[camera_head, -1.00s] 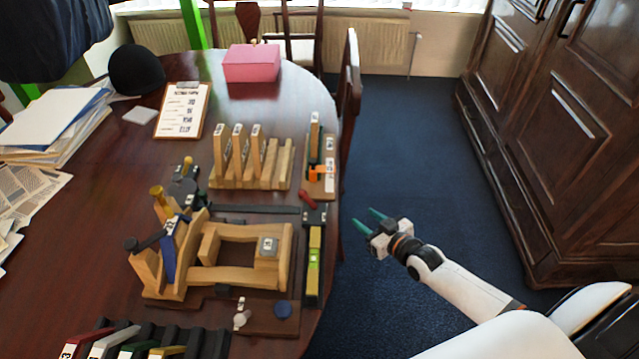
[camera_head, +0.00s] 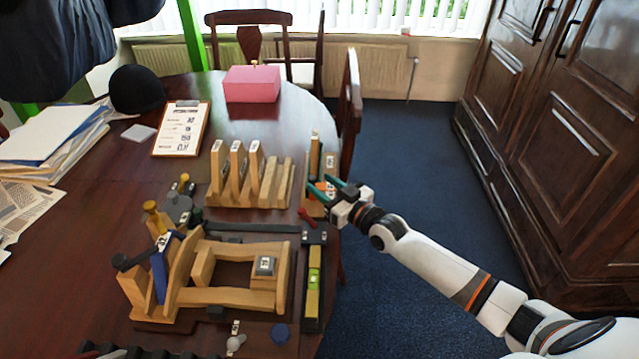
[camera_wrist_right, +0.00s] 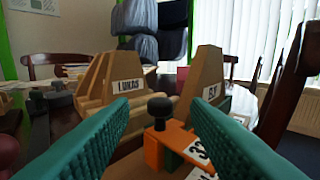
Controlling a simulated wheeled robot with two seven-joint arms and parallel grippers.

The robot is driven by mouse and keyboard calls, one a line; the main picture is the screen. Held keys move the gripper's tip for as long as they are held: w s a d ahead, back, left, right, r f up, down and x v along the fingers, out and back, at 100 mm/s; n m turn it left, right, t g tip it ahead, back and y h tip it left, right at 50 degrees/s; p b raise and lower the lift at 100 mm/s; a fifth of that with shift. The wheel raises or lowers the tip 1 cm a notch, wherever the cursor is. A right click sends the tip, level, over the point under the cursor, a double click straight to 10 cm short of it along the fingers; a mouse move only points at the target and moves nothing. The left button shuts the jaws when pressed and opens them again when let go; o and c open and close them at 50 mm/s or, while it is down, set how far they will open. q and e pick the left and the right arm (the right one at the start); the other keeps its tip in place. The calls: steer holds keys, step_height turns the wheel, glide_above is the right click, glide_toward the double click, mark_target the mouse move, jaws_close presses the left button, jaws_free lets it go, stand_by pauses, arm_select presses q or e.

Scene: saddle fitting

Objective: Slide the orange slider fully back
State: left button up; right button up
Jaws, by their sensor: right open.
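The orange slider (camera_wrist_right: 158,146) shows in the right wrist view, just beyond and between my fingers, with a black knob (camera_wrist_right: 160,106) standing on it. A dark green part and a white number label lie beside it. In the head view, the slider's small wooden stand (camera_head: 314,157) is at the table's right edge, and my fingers largely hide the slider. My right gripper (camera_head: 317,184) reaches over the stand from the right. My left gripper is not in view.
A slotted wooden rack (camera_head: 250,190) stands left of the stand. A wooden saddle frame (camera_head: 235,297) and a level (camera_head: 314,270) lie nearer. A pink box (camera_head: 252,86) is farther back. A chair (camera_head: 350,105) stands close behind the stand. Floor right of the table is clear.

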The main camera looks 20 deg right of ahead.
steer(key=shift+x, duration=1.05)
jaws_close()
steer(key=s+p, duration=0.1)
steer(key=s+a+p, duration=0.2)
steer(key=s+p, duration=0.1)
steer(key=shift+r, duration=0.2)
steer(key=shift+s+a+f+p, duration=0.1)
steer(key=shift+s+p, duration=0.2)
steer(key=shift+a+f, duration=0.1)
steer(key=shift+f, duration=0.2)
